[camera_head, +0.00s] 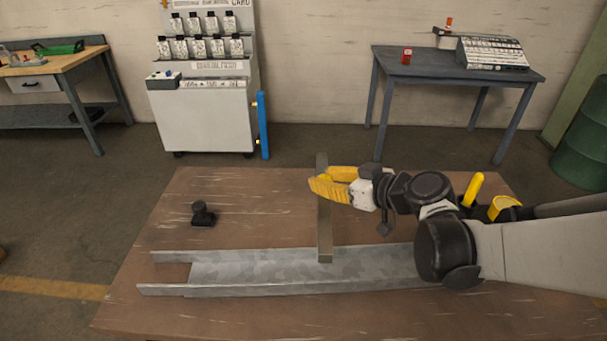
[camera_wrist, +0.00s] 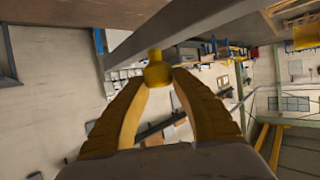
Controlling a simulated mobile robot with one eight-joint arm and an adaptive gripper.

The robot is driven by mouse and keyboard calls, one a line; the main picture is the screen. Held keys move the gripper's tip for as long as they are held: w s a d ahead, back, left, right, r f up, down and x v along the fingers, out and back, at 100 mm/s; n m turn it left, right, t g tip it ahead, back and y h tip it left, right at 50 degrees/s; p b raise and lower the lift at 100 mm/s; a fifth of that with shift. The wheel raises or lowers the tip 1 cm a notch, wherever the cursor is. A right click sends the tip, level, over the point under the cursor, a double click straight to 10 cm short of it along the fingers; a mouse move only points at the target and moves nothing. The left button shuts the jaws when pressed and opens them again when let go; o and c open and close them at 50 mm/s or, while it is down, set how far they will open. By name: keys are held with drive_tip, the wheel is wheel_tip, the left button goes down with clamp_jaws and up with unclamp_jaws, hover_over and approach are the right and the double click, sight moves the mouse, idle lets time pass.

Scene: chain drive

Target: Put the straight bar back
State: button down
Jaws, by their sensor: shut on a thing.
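The straight bar (camera_head: 324,232) is a long grey bar, seen nearly upright in the head view. Its lower end overlaps the grey metal channel (camera_head: 240,272) on the brown table (camera_head: 160,325); I cannot tell whether they touch. My gripper (camera_head: 320,186) comes from the right, with its yellow fingers at the bar's upper part. In the wrist view the bar (camera_wrist: 195,28) crosses diagonally beyond the fingertips. My gripper (camera_wrist: 158,80) is shut on a yellow knob (camera_wrist: 157,72) that appears to belong to the bar. The channel's right end is hidden behind my arm.
A small black part (camera_head: 203,215) stands on the table at the left. A yellow peg (camera_head: 473,189) and a yellow ring-like part (camera_head: 502,206) show behind my arm at the right. The table's left and front areas are mostly bare.

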drive_tip(key=w+a+f+b, duration=0.4)
drive_tip(key=w+f, duration=0.3)
drive_tip(key=f, duration=0.2)
drive_tip(key=shift+b, duration=0.5)
drive_tip(key=shift+a, duration=0.1)
drive_tip(key=shift+f+b, duration=0.35)
drive_tip(key=shift+f, duration=0.1)
drive_tip(key=c, duration=1.1)
unclamp_jaws()
drive_tip(key=shift+c, duration=0.2)
